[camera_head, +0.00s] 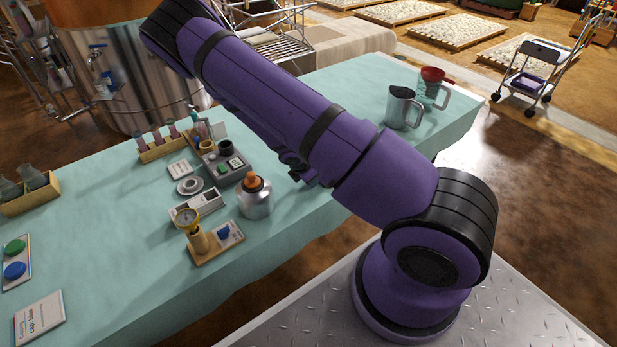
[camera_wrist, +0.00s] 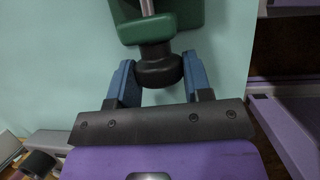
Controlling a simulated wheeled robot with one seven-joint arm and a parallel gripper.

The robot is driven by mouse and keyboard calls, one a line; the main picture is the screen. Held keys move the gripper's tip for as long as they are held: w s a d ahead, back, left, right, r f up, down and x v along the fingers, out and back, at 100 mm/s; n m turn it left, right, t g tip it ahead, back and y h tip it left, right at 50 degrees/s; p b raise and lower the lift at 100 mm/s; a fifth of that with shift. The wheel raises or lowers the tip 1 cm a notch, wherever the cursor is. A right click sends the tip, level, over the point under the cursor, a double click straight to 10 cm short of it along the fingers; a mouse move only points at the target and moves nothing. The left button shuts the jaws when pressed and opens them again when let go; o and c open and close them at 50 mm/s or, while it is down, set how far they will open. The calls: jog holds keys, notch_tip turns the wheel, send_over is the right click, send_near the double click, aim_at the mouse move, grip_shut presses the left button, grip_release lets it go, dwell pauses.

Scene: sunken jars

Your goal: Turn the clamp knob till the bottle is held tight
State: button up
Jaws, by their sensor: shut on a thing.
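In the wrist view my gripper (camera_wrist: 159,70) has its two blue fingers on either side of a black round knob (camera_wrist: 158,66), shut on it. The knob sits at the end of a dark green clamp (camera_wrist: 147,29), with a grey metal rod (camera_wrist: 147,7) running along it. In the head view my arm hides the clamp and my gripper. A silver bottle with an orange top (camera_head: 255,198) stands on the table; whether it is the task's bottle I cannot tell. No bottle shows in the clamp.
The teal-covered table (camera_head: 110,245) holds a gauge on a wooden base (camera_head: 198,240), a grey device with buttons (camera_head: 226,168) and a rack of tubes (camera_head: 160,148). Metal jugs (camera_head: 403,108) stand at the far right end.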

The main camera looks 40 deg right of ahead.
jog(key=shift+t, duration=1.2)
jog(key=o, duration=0.9)
jog(key=v, duration=1)
jog(key=shift+s+a+r, duration=0.15)
jog(key=shift+a+r, duration=0.05)
jog(key=shift+r, duration=0.15)
jog(key=shift+m, duration=0.3)
